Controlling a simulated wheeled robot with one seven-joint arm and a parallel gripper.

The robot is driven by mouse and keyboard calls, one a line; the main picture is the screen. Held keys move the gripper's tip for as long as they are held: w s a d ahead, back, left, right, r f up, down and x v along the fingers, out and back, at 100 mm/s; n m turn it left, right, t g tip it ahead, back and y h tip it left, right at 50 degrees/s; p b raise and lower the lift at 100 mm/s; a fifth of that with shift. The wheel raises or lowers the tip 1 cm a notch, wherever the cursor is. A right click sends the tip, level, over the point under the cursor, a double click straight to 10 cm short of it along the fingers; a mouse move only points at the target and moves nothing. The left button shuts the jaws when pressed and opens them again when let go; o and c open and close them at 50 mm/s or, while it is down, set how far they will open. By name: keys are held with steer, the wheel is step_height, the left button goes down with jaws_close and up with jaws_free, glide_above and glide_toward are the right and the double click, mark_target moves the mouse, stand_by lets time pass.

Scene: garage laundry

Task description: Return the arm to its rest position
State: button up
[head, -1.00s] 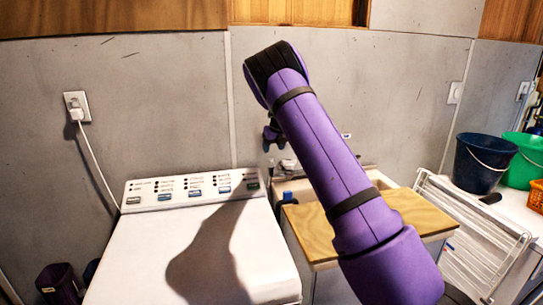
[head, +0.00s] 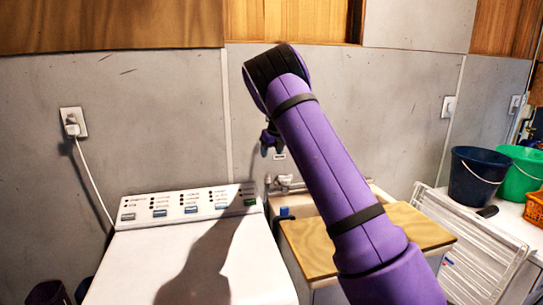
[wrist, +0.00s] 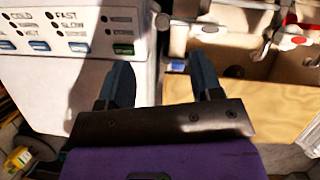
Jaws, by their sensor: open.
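My purple arm reaches up and forward in the head view, with its bend above the sink area. My gripper (head: 271,144) shows small behind the arm, in front of the grey wall and above the faucet. In the wrist view my gripper (wrist: 163,82) has its two dark blue fingers apart, with nothing between them. Below it lie the right edge of the white washing machine (wrist: 40,90) and the sink with its wooden board (wrist: 262,100). The gripper appears to touch nothing.
The washing machine (head: 195,265) stands at left, its top bare except for my arm's shadow. The wooden board (head: 405,225) covers part of the sink at centre. A white drying rack (head: 465,240), a dark blue bucket (head: 476,178) and a green bucket (head: 525,168) are at right.

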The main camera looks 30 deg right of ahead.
steer(key=shift+r, duration=2.1)
steer(key=s+a+r+n+y, duration=0.1)
steer(key=s+a+r+n, duration=0.4)
steer(key=s, duration=0.5)
steer(key=s+a+r+n+y, duration=0.1)
steer(key=s+a+r+n, duration=0.35)
steer(key=s+n, duration=0.4)
steer(key=s+a+r+n, duration=0.4)
steer(key=s+r+n, duration=0.15)
steer(key=s, duration=0.45)
steer(key=s+a+f+n, duration=0.1)
steer(key=s+a+n, duration=0.1)
steer(key=s+n, duration=0.4)
steer(key=s+a+f+n+h, duration=0.1)
steer(key=s+n, duration=0.4)
steer(key=s, duration=0.6)
steer(key=s+a+f+n, duration=0.2)
steer(key=s+a+n, duration=0.3)
steer(key=s, duration=0.3)
steer(key=shift+s+a+f+n+t+h, duration=0.15)
steer(key=shift+s+f+n+t+h, duration=0.2)
steer(key=shift+n, duration=0.45)
steer(key=shift+o, duration=0.5)
steer(key=shift+r, duration=0.1)
